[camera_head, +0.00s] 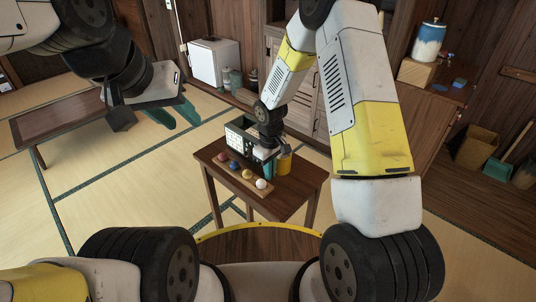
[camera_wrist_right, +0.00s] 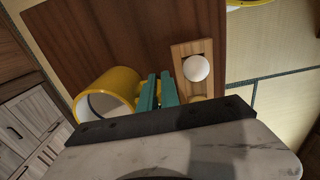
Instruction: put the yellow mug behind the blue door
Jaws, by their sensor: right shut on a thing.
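The yellow mug (camera_head: 284,163) stands on the small dark wooden table (camera_head: 300,187), partly hidden by my right gripper in the head view. The right wrist view shows the mug (camera_wrist_right: 122,84) with its pale inside, just left of the teal fingers. My right gripper (camera_wrist_right: 158,90) is shut at the mug's side, seemingly on its handle, which the fingers hide. My left gripper (camera_head: 172,112) hangs at the left, away from the small table, with its teal fingers apart and empty. I cannot make out a blue door in either view.
A wooden strip with several coloured balls (camera_head: 247,175) lies on the table beside my right gripper; its white ball (camera_wrist_right: 196,68) is close to the fingers. A dark box with a white grid (camera_head: 240,136) stands behind. A low table (camera_head: 60,122) is at left, cabinets at the back.

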